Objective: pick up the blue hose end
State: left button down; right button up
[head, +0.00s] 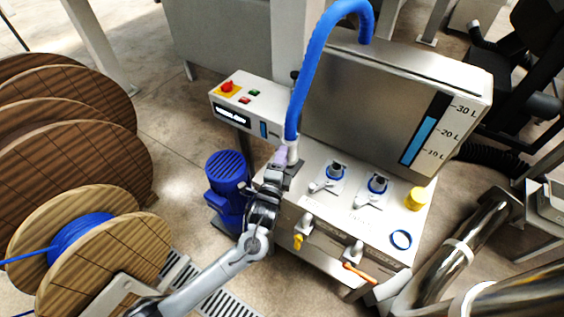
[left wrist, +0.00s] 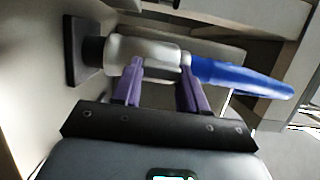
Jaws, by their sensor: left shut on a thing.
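The blue hose (head: 312,70) arches up from the top of the grey tank and comes down at its left side. Its end carries a pale metal fitting (head: 292,151). My left gripper (head: 282,160) is shut on this hose end. In the left wrist view the purple fingers (left wrist: 160,85) lie against the pale fitting (left wrist: 145,55), with the blue hose (left wrist: 240,77) running off to the right. The fitting's left end meets a dark collar (left wrist: 92,52) beside a dark plate; I cannot tell whether they are joined. My right gripper is not in view.
The grey tank (head: 385,100) with a litre scale stands behind a white bench top (head: 318,205) with two blue-ringed ports. A control box (head: 248,103) and a blue motor (head: 228,178) are at left. Wooden cable reels (head: 135,235) fill the far left.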

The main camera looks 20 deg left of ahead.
pick_arm(q)
jog(key=d+r+p, duration=0.2)
jog(key=d+r, duration=0.6)
jog(key=d, duration=0.3)
jog(key=shift+d+r, duration=0.15)
jog(key=shift+d, duration=0.2)
jog(key=shift+w, duration=0.1)
